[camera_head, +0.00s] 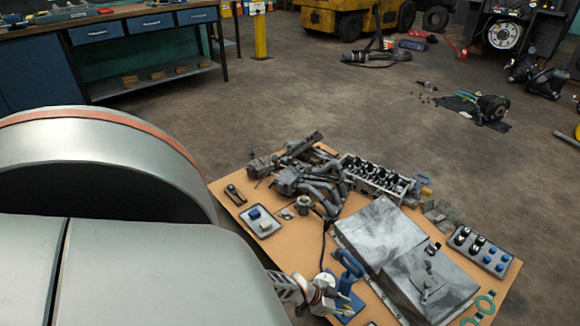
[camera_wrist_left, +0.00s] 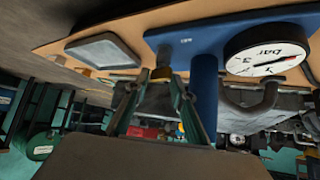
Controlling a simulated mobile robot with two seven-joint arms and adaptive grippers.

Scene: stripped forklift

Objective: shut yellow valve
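In the head view my left gripper (camera_head: 318,290) is beside the blue fixture (camera_head: 350,264) at the table's front, and the yellow part cannot be made out there. My right gripper is not in view.
A round pressure gauge (camera_wrist_left: 268,50) and a blue post (camera_wrist_left: 203,98) stand close beside the left gripper. The tan table (camera_head: 285,245) also holds a grey metal box (camera_head: 385,235), an engine head (camera_head: 375,178) and trays. The floor beyond is mostly open.

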